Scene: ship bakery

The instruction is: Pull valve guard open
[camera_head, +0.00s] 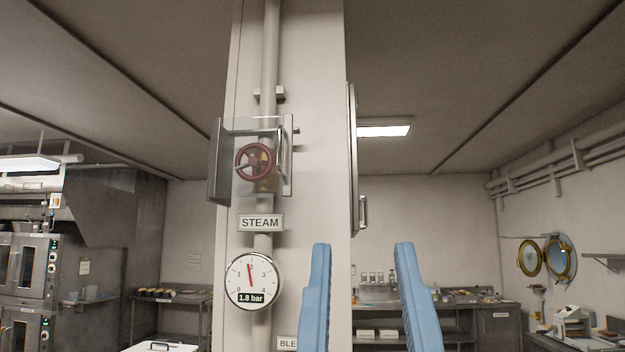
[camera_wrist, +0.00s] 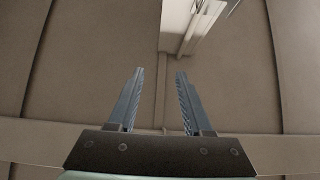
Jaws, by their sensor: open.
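The valve guard (camera_head: 230,160) is a clear panel box with a grey side plate on the column, in front of a red handwheel (camera_head: 255,161) on a vertical pipe. A pale bar handle (camera_head: 284,150) stands upright at its right side. A sign reading STEAM (camera_head: 261,223) is below it. My gripper (camera_head: 362,245) is open and empty, lower right of the guard and apart from it. In the wrist view my gripper (camera_wrist: 160,72) points up toward the ceiling, with nothing between the fingers. The guard cannot be made out there.
A round gauge (camera_head: 254,281) reading 1.8 bar hangs below the sign. A door or panel edge with a handle (camera_head: 362,212) sticks out on the column's right side. Ovens (camera_head: 30,265) stand at left, and counters (camera_head: 480,318) line the back. Space around my fingers looks free.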

